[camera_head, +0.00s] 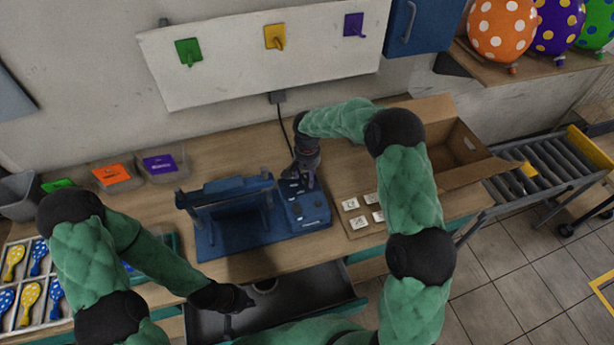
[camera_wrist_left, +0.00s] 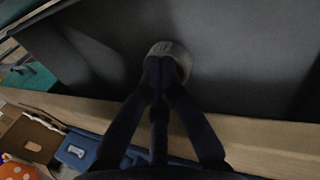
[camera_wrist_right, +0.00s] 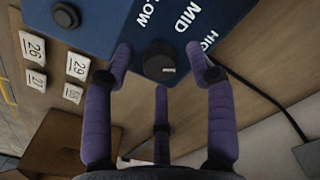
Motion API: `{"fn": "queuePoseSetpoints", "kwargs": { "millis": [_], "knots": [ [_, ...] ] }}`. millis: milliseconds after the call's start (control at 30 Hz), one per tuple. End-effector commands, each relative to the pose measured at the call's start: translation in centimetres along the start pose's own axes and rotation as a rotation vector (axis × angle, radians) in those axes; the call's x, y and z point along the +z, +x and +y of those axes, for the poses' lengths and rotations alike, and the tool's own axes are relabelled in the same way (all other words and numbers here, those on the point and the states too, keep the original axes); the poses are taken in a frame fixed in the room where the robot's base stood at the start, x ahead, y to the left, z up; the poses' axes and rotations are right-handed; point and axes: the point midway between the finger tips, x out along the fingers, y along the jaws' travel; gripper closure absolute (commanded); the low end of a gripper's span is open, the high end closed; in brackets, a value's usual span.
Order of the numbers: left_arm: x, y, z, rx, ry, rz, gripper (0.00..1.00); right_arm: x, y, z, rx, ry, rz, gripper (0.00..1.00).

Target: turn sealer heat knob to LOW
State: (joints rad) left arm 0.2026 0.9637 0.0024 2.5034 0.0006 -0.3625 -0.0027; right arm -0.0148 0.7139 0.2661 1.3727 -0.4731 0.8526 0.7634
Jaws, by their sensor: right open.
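The blue sealer (camera_head: 240,222) stands on the table, with its control box (camera_head: 305,210) at its right end. In the right wrist view the dark round heat knob (camera_wrist_right: 160,62) sits on the blue panel (camera_wrist_right: 120,30) near the printed LOW, MID and HIGH. A small white mark is on the knob's lower right. My right gripper (camera_head: 306,178) is open above the control box, its purple fingers spread on either side of the knob, with no clear contact. My left gripper (camera_head: 232,300) is over the open drawer (camera_head: 310,300); its fingertips are together in front of a round grey object (camera_wrist_left: 172,52).
A second dark knob or button (camera_wrist_right: 66,15) is on the panel. White numbered tiles (camera_head: 358,222) lie right of the sealer. An open cardboard box (camera_head: 455,150) and a roller conveyor (camera_head: 545,165) are further right. Coloured bins (camera_head: 160,165) and a balloon tray (camera_head: 30,290) are left.

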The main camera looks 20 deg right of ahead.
Motion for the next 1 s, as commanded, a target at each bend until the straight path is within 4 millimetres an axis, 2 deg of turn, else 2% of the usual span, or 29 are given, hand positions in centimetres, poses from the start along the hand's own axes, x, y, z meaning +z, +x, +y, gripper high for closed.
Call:
{"fn": "queuePoseSetpoints", "kwargs": {
  "millis": [133,367,400,600,1000],
  "knots": [
    [0.0,0.02,-0.01,0.0,0.0,0.0,1.0,0.01,0.68,-0.02,-0.001,0.0,0.0,0.44],
    [0.0,0.02,-0.01,0.0,0.0,0.0,1.0,0.0,0.72,-0.01,-0.001,0.0,0.0,0.44],
    [0.0,0.02,-0.01,0.0,0.0,0.0,1.0,0.0,0.72,-0.01,-0.001,0.0,0.0,0.47],
    [0.0,0.02,-0.01,0.0,0.0,0.0,1.0,-0.01,0.7,-0.01,-0.001,0.0,0.0,1.0],
    [-0.01,0.13,-0.04,0.0,0.0,0.0,1.0,-0.06,0.69,-0.03,-0.001,-0.05,0.002,1.0]
  ]
}}
